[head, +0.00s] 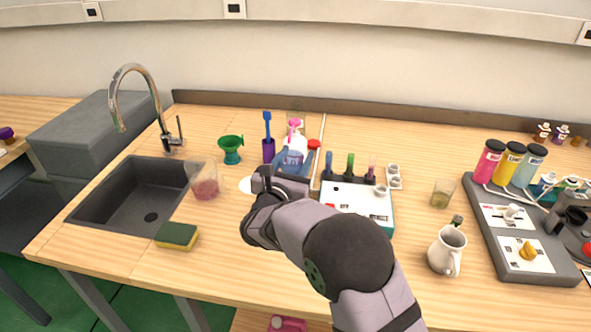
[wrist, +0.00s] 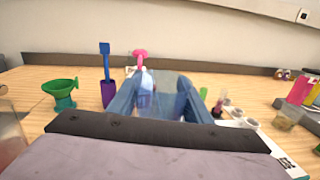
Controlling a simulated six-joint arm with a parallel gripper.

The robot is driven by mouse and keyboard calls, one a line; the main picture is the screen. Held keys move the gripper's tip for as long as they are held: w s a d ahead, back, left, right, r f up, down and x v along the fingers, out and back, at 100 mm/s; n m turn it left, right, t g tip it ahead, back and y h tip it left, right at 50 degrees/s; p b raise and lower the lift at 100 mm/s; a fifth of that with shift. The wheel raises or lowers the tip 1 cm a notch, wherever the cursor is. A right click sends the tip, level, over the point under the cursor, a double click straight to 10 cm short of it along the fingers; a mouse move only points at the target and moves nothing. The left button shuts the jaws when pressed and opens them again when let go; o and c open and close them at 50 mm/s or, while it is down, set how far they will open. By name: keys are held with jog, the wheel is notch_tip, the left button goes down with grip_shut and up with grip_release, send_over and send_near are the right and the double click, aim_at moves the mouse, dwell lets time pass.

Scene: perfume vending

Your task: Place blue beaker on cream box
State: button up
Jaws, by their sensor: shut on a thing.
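My gripper (head: 291,166) is over the middle of the table, pointing toward the back wall. In the wrist view its two blue fingers (wrist: 160,100) are on either side of a see-through bluish vessel, which looks like the blue beaker (wrist: 168,84), and are shut on it. In the head view my arm and fingers hide most of the beaker. A box with a pale top and teal side (head: 357,207) stands to the right of my gripper; it may be the cream box, but I cannot tell for sure. Its corner shows at the right in the wrist view.
A pink-topped bottle (head: 294,135) stands behind my gripper. A purple cup with a blue brush (head: 268,150), green funnel (head: 231,149) and clear beaker with pink liquid (head: 205,182) stand left. A white jug (head: 447,250) and glass (head: 441,194) stand right.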

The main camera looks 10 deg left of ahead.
aim_at(295, 170)
jog(key=shift+f, duration=1.9)
jog(key=shift+f, duration=0.25)
jog(key=o, duration=1)
jog(key=shift+r, duration=0.2)
jog(key=s, duration=0.4)
jog(key=s+a+b, duration=0.1)
jog(key=s, duration=0.7)
jog(key=shift+a+b, duration=0.25)
jog(key=shift+b, duration=0.15)
